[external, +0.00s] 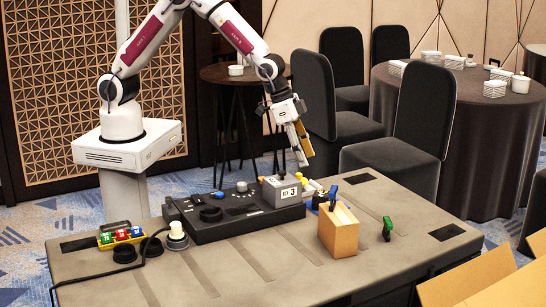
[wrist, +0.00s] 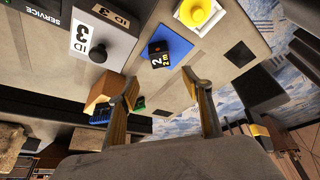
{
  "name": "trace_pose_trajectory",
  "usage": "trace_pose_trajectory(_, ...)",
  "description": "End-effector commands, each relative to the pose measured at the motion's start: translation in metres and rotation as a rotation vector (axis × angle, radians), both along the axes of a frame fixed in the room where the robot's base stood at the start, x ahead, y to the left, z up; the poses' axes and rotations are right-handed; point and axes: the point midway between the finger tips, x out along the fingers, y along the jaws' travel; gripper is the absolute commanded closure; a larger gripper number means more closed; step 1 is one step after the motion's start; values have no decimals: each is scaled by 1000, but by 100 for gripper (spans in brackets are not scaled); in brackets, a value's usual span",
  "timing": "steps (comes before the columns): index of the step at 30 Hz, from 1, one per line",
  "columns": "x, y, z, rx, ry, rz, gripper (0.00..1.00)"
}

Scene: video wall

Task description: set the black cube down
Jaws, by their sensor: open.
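The black cube (wrist: 159,53), marked with a white and yellow 2, rests on a blue square pad (wrist: 182,76) in the wrist view. My gripper (wrist: 166,98) is open, its two tan fingers wide apart, with nothing between them. The cube lies beyond the fingertips, apart from them. In the external view my gripper (external: 303,150) hangs above the far right part of the table, near the grey ID 3 box (external: 284,192). I cannot make out the cube clearly in the external view.
A wooden box (external: 339,232), a green clip (external: 387,228), a black console (external: 228,214) and a tray of coloured blocks (external: 121,236) share the table. Its front is mostly clear.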

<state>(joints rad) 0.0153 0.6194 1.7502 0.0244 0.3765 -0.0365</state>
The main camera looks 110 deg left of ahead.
Motion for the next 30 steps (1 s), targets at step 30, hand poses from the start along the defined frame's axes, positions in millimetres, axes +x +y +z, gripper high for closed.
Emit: trace_pose_trajectory(30, -161, 5, 182, 0, -47, 2, 51)
